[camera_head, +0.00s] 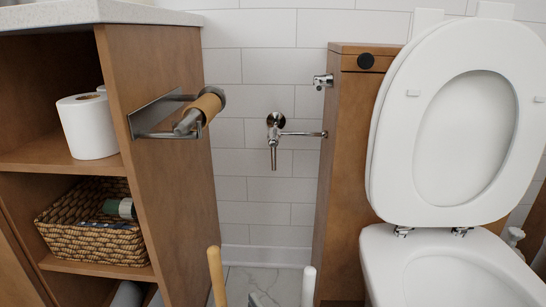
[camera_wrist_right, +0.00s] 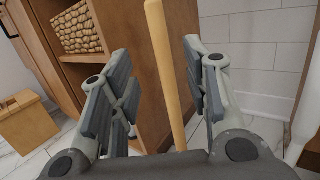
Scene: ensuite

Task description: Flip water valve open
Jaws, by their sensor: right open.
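The chrome water valve (camera_head: 274,126) is on the tiled wall between the wooden cabinet and the wooden toilet box. A thin pipe runs from it rightward to the box. A narrow metal piece hangs straight down below the valve body; I cannot tell whether it is the lever. My right gripper (camera_wrist_right: 157,52) shows only in the right wrist view, with its two fingers spread apart. A wooden stick (camera_wrist_right: 165,75) stands upright in the gap seen between the fingers, and they do not appear closed on it. The valve is not visible in that view. My left gripper is out of view.
The wooden stick's top (camera_head: 215,272) and a white handle (camera_head: 308,287) rise below the valve. A paper roll holder (camera_head: 160,118) juts from the cabinet (camera_head: 165,190) at left. The toilet (camera_head: 440,230), lid raised, stands at right. A second chrome fitting (camera_head: 323,81) is on the box.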

